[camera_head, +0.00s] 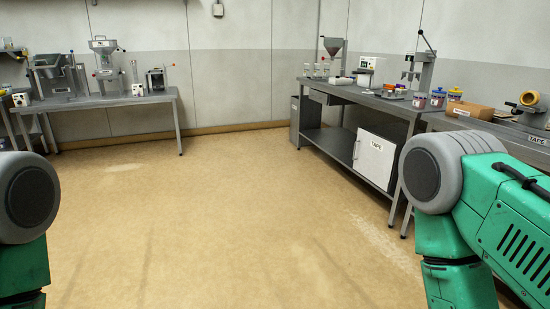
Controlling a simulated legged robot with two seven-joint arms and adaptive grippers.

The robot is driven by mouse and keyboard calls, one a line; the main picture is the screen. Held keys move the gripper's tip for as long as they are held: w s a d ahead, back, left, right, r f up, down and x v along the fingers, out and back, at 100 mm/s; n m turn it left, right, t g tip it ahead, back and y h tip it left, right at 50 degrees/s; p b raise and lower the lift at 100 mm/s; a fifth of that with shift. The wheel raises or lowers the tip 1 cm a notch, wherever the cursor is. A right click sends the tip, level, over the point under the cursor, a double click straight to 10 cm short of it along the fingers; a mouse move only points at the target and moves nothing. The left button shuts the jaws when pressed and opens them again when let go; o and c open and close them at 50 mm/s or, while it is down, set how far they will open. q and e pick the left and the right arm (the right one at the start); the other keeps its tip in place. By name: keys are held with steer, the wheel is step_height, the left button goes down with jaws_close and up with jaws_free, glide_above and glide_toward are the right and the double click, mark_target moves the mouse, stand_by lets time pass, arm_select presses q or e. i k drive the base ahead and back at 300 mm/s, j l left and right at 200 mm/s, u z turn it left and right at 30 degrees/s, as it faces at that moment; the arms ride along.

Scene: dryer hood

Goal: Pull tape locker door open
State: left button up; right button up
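My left arm shows at the left edge. Neither gripper is in view; only upper arm parts show.
The right workbench (345,94) carries a funnel device, a lever press (424,66) and several jars. A second bench (507,132) with a tape dispenser stands at far right. Another bench (103,101) with equipment is at back left. The middle floor (215,220) is clear.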

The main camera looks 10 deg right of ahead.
mark_target(374, 159)
steer(key=i+l+z, duration=0.4)
steer(key=i, duration=0.8)
steer(key=i+j+z, duration=0.2)
steer(key=i+z, duration=0.25)
steer(key=i, duration=0.7)
steer(key=i+j, duration=0.15)
steer(key=i, duration=0.75)
steer(key=i+j, duration=0.15)
steer(key=i, duration=0.75)
steer(key=i+j+z, duration=0.2)
steer(key=i+z, duration=0.15)
steer(key=i+j+z, duration=0.7)
steer(key=i, duration=0.05)
